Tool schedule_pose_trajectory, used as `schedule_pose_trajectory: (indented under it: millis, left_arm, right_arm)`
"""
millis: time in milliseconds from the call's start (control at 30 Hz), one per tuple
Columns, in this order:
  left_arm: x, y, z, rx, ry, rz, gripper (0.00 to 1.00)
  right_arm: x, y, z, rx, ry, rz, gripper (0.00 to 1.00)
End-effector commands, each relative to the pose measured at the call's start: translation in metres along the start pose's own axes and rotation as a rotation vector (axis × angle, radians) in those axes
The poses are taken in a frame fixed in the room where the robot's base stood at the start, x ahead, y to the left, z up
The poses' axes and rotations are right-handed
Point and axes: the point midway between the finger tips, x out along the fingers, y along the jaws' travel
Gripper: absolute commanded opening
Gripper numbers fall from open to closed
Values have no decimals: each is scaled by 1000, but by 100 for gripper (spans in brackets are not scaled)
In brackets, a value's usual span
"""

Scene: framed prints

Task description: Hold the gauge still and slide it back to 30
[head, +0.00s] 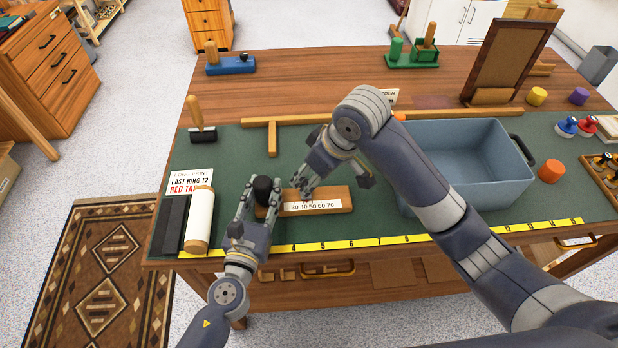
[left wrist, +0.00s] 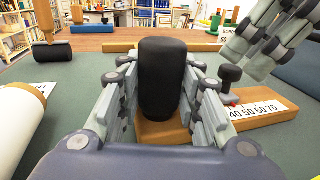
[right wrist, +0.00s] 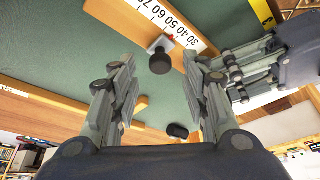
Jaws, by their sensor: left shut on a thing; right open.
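The gauge (head: 325,203) is a wooden block with a white scale reading 30 to 70, lying on the green mat. My left gripper (head: 258,203) is shut on the upright black handle (left wrist: 162,80) at its left end. A slider with a black knob (left wrist: 230,74) and a small red pointer stands on the gauge; the pointer is near 40, but the exact reading cannot be told. The 30 is hidden in the left wrist view. My right gripper (head: 308,178) is open above the gauge. In the right wrist view the slider knob (right wrist: 160,62) appears between its fingers, untouched.
A blue-grey bin (head: 455,165) stands right of the gauge. A white roll (head: 198,218) and dark strips lie to the left. A yellow ruler (head: 365,243) runs along the front edge. A wooden T-shaped piece (head: 272,138) lies behind the grippers.

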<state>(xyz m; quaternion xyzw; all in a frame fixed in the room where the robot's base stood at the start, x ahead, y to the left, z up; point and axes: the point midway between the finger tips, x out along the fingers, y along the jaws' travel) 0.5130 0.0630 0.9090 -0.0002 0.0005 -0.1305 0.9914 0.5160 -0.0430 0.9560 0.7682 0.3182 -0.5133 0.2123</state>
Motion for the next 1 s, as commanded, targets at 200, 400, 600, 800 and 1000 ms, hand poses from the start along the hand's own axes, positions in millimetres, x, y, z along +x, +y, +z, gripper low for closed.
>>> schedule_pose_trajectory:
  millis: [200,400,600,800,1000]
  left_arm:
    - [0,0,1,0,-2,0,0]
    - [0,0,1,-1,-3,0,0]
    - [0,0,1,-1,-3,0,0]
    - [0,0,1,-1,-3,0,0]
    - [0,0,1,-1,-3,0,0]
  right_arm:
    - [-50,1,-2,0,5,3,42]
    - [-82,1,-1,0,2,2,42]
    - [-93,1,0,1,0,1,42]
    - [-94,0,0,1,-1,0,42]
    - [-88,-1,1,16,10,-13,4]
